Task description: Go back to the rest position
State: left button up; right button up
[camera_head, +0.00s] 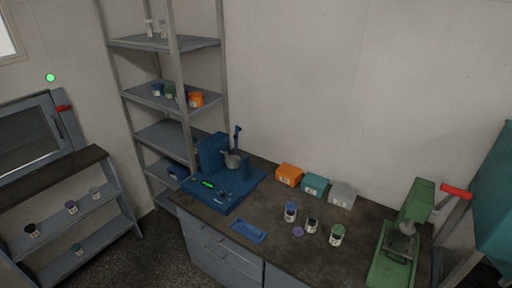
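Neither of my grippers nor my arms shows in the head view. The dark worktop (262,215) stands in the middle. A blue machine with a lit green display (212,186) sits at its left end. A green press with a red handle (405,240) stands at its right end. Three small jars, one with a blue top (291,212), one with a dark body (311,226) and one with a green top (337,235), stand between them. A purple round lid (297,232) lies beside the jars.
Orange (288,174), teal (314,185) and grey (342,195) boxes line the worktop's back edge. A blue tray (248,232) lies at the front edge. A metal shelf rack (165,44) stands behind left; a low shelf unit (60,205) with jars is further left. Dark floor (160,245) lies between.

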jog(key=s+d+f+m+g+y, duration=0.2)
jog(key=s+d+f+m+g, duration=0.35)
jog(key=s+f+m, duration=0.4)
jog(key=s+a+f+m+g+y, duration=0.2)
jog(key=s+m+g+y, duration=0.15)
jog(key=s+m, duration=0.85)
jog(key=s+a+f+n+g+b, duration=0.1)
jog(key=s+f+b, duration=0.1)
jog(key=f, duration=1.4)
jog(key=s+a+f+n+b, duration=0.1)
jog(key=s+f+n+b, duration=0.15)
jog(key=f, duration=1.45)
pick_arm(q)
notch_tip(320, 180, down, 8)
jog(key=s+b, duration=0.2)
jog(key=b, duration=0.1)
jog(key=shift+s+r, duration=0.15)
jog(key=shift+r, duration=0.05)
pick_arm(e)
jog(key=s+f+g+y, duration=0.1)
jog(key=s+f, duration=2)
jog(key=shift+s+f+g, duration=0.3)
pick_arm(q)
jog(key=shift+c, duration=0.7)
pick_arm(e)
jog(key=shift+d, duration=0.1)
jog(key=shift+c, duration=0.4)
